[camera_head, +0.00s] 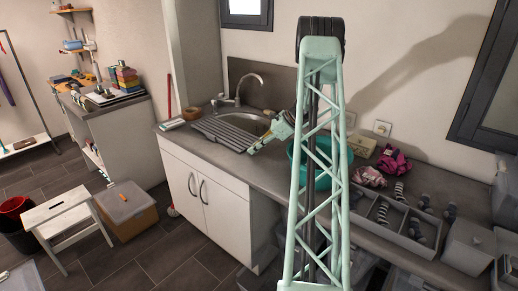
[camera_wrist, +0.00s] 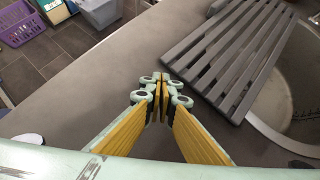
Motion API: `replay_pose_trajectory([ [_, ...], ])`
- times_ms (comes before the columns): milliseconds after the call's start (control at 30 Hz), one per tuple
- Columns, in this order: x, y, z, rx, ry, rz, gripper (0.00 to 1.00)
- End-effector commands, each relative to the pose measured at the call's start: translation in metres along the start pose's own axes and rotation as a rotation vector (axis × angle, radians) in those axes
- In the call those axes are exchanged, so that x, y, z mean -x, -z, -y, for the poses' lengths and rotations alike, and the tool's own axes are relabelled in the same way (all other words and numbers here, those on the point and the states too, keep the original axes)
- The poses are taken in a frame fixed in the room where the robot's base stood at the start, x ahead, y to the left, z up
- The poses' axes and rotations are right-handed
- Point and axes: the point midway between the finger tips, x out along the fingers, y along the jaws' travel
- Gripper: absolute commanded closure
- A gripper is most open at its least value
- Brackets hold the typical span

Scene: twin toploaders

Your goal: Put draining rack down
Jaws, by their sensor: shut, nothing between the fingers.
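The draining rack (camera_head: 222,130) is a dark grey slatted panel. It lies at the left side of the sink, partly across the basin. In the wrist view the draining rack (camera_wrist: 215,55) fills the upper right, with its lower corner over the basin rim. My gripper (camera_head: 254,149) is above the counter near the rack's right end. In the wrist view my gripper (camera_wrist: 161,88) has its yellow-lined fingertips together, with nothing between them. The fingertips are beside the rack's left edge, apart from it. The sink (camera_head: 250,117) has a steel basin and a curved tap.
A teal basin (camera_head: 322,180) stands on the counter behind my arm. A stool (camera_head: 65,213) and a box (camera_head: 127,208) stand on the floor.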

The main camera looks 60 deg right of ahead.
Motion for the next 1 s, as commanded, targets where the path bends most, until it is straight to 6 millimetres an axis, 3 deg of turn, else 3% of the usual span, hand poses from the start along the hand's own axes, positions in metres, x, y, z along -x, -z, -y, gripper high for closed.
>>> replay_pose_trajectory([
  [233,-0.017,-0.016,-0.001,0.001,-0.002,-0.001,1.0],
  [800,-0.022,-0.022,-0.001,0.001,-0.002,-0.001,1.0],
  [1000,-0.033,-0.034,-0.001,0.001,-0.003,0.0,1.0],
])
